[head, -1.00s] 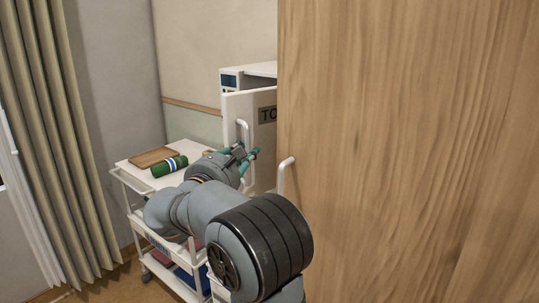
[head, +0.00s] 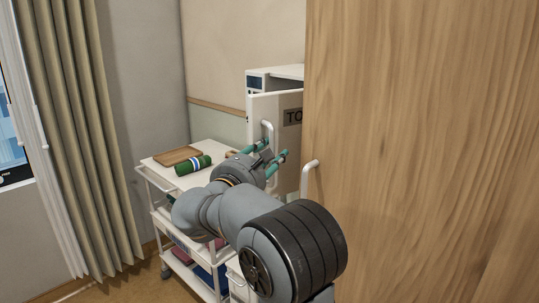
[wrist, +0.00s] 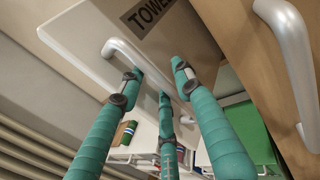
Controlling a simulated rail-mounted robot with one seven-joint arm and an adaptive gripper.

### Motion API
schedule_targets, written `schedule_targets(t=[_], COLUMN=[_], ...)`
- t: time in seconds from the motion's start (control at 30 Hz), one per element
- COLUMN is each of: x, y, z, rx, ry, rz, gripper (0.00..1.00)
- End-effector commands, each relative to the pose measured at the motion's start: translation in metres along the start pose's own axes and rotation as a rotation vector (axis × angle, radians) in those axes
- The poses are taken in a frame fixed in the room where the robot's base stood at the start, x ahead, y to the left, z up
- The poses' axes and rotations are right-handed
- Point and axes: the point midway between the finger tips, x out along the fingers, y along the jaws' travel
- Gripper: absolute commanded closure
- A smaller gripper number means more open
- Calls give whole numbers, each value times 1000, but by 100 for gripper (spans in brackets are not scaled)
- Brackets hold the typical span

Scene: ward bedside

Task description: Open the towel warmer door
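The towel warmer (head: 256,81) is a white cabinet standing behind the cart at the back, partly hidden by wood. Its white door (head: 258,110), with a dark label, stands swung out from the body. The wrist view shows the door (wrist: 85,40) and its label close up. The pale door handle (head: 267,131) also shows in the wrist view (wrist: 122,52). My gripper (head: 277,150) is at the handle. Its three teal fingers are spread, with the tips close around the bar in the wrist view (wrist: 160,77). I cannot tell whether they touch it.
A large wooden panel (head: 430,140) with a pale handle (head: 307,172) fills the right side, close to my arm. A white cart (head: 214,151) carries a wooden tray (head: 178,156) and a rolled green towel (head: 193,166). A curtain (head: 75,140) hangs at left.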

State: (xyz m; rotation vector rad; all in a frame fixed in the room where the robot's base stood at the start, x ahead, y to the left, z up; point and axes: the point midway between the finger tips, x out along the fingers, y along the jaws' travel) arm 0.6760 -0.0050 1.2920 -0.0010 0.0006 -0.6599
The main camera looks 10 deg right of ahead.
Motion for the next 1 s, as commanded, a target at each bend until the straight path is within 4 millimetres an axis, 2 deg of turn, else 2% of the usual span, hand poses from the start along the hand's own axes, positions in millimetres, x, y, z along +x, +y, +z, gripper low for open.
schedule_targets(t=[0.13, 0.23, 0.7, 0.83, 1.0], x=[-1, -9, -100, -114, -120], y=[0, 1, 1, 1, 0], z=[0, 0, 0, 0, 0], rx=[0, 1, 1, 0, 1], ry=[0, 0, 0, 0, 0], rz=[0, 2, 3, 2, -1], gripper=[66, 66, 66, 66, 66])
